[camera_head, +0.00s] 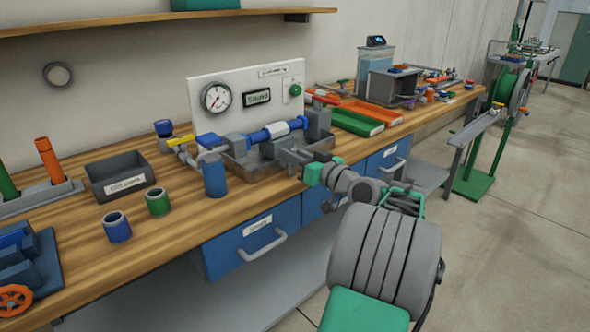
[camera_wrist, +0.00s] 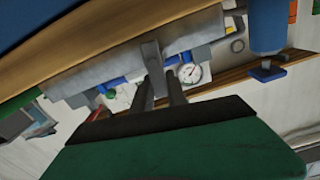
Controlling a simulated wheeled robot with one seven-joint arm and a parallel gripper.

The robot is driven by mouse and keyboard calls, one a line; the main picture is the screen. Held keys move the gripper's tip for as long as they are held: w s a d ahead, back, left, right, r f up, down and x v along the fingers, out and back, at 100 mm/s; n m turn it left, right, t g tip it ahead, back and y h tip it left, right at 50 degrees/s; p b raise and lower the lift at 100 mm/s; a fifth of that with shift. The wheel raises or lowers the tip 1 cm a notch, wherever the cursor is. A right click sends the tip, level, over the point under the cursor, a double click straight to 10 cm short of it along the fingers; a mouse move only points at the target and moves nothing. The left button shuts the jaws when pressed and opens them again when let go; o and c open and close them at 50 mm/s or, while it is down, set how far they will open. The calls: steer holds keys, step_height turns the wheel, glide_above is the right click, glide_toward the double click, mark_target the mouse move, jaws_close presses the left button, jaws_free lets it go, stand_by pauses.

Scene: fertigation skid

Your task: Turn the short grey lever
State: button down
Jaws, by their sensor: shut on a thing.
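The skid's grey tray (camera_head: 238,172) holds a blue pipe run (camera_head: 262,134) with grey blocks, in front of a white panel. My gripper (camera_head: 289,156) reaches in from the right at the tray's front edge. In the wrist view my gripper's two dark fingers (camera_wrist: 161,90) are shut on a short grey lever (camera_wrist: 150,56), which stands out past the tray's edge. The lever's pivot is hidden. In the head view the lever cannot be told apart from the fingers.
A blue cylinder (camera_head: 215,176) stands left of the tray; it also shows in the wrist view (camera_wrist: 266,25). The panel carries a gauge (camera_head: 216,97) and a green button (camera_head: 295,90). Blue and green cups (camera_head: 158,202) stand at left. Green and orange trays (camera_head: 355,122) lie at right.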

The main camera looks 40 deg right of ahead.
steer(key=shift+a+n+b, duration=0.3)
steer(key=shift+n+b, duration=0.6)
steer(key=shift+b, duration=0.35)
steer(key=c, duration=1.3)
jaws_free()
steer(key=s, duration=0.8)
steer(key=shift+d+p, duration=0.1)
steer(key=shift+p, duration=0.25)
steer(key=shift+w, duration=0.1)
